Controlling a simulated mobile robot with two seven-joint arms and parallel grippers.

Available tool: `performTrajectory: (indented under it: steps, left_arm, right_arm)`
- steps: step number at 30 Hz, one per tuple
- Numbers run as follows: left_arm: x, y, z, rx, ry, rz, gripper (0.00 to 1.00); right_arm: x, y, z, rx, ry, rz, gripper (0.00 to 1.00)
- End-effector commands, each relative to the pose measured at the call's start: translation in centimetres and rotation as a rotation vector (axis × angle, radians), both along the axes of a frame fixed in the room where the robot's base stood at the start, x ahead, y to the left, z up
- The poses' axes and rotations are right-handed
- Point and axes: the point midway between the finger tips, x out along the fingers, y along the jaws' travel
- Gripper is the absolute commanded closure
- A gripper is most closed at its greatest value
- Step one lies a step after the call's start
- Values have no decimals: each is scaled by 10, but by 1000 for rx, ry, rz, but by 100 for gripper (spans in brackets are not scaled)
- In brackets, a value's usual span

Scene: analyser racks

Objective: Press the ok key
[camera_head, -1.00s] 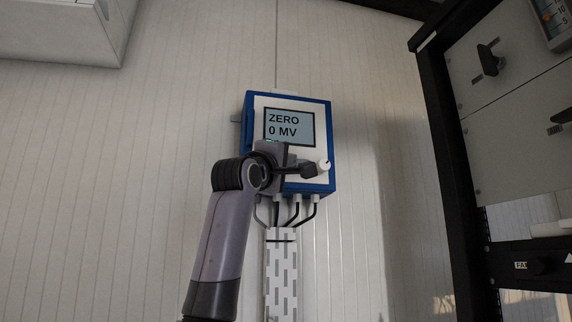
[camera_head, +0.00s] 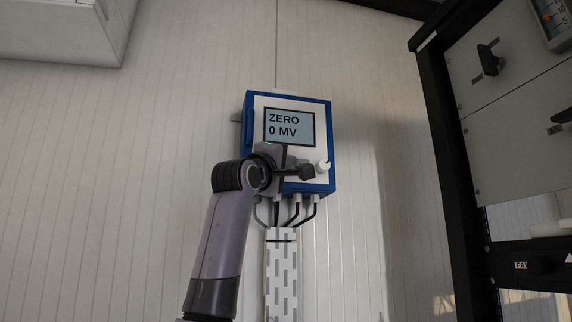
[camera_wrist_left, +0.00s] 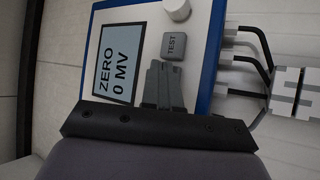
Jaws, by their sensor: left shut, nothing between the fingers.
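The wall unit with a blue case (camera_head: 332,120) shows "ZERO 0 MV" on its grey screen (camera_head: 290,127). A grey key labelled TEST (camera_wrist_left: 173,46) is in plain sight in the left wrist view, beside a white knob (camera_wrist_left: 177,9). No key labelled ok can be seen; the panel behind my fingers is hidden. My left gripper (camera_head: 307,171) is in front of the lower panel, left of the knob (camera_head: 324,166). Its fingers are shut and empty. In the left wrist view the fingertips (camera_wrist_left: 163,68) point towards the panel next to the TEST key; I cannot tell whether they touch it.
Black cables (camera_head: 296,213) run from the unit's underside to a slotted white duct (camera_head: 282,265). A dark-framed rack (camera_head: 450,150) stands at the right. A white cabinet (camera_head: 60,30) hangs at the upper left.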

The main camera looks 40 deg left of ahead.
Motion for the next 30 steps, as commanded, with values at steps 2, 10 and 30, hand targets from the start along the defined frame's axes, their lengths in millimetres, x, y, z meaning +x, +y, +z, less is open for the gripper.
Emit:
performTrajectory:
  steps: [2,10,30]
  left_arm:
    - [1,1,0,0,0,0,100]
    - [2,4,0,0,-1,1,100]
    - [-4,-4,-1,0,-3,-2,100]
  right_arm:
    - [0,0,0,0,0,0,44]
    - [0,0,0,0,0,0,44]
    - [0,0,-9,0,0,0,44]
